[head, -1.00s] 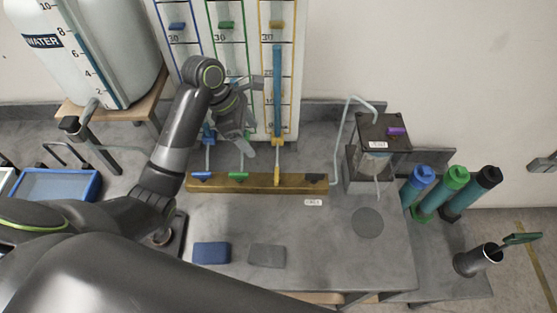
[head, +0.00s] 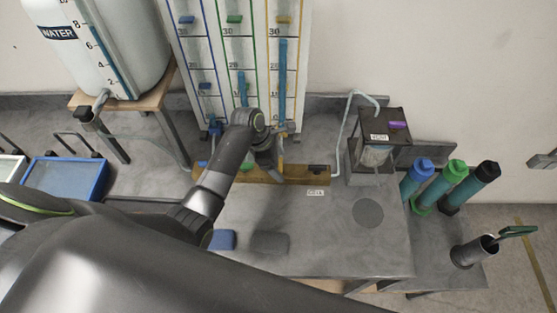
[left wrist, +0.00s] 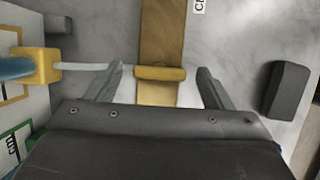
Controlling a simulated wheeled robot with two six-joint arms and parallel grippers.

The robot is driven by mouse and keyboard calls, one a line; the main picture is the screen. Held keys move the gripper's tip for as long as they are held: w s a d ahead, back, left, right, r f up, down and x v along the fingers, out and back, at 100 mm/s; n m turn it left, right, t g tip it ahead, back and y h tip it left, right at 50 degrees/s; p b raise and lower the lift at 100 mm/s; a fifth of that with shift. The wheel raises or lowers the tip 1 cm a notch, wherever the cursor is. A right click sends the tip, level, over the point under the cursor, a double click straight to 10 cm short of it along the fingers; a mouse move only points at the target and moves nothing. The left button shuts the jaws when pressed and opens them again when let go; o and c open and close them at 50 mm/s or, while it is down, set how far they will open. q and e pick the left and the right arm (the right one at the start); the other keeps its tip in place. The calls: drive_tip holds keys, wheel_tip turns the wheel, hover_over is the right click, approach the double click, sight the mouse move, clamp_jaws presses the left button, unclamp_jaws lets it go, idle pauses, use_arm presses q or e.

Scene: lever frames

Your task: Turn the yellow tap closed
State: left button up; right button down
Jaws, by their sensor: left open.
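The yellow tap's handle (left wrist: 160,73) shows in the left wrist view. It lies across the brass-brown bar (left wrist: 162,30), in line with the pale pipe (left wrist: 95,66) that runs to a yellow fitting (left wrist: 38,66). My left gripper (left wrist: 161,69) is open, with one finger on each side of the handle and a gap on both sides. I cannot tell how high the fingertips are above it. In the head view my left gripper (head: 268,163) is over the bar (head: 310,175) and hides the yellow tap. My right gripper is not in view.
A blue tap (head: 203,163) and a green tap (head: 246,166) sit left along the bar, partly hidden. The column panel (head: 262,50) stands behind. A boxy dark unit (head: 382,125) stands right of the bar. A dark block (left wrist: 288,88) lies near the right finger.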

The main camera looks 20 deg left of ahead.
use_arm(q)
drive_tip(key=shift+d+f, duration=0.1)
drive_tip(key=shift+c, duration=0.2)
drive_tip(key=c, duration=0.9)
drive_tip(key=shift+c, duration=0.2)
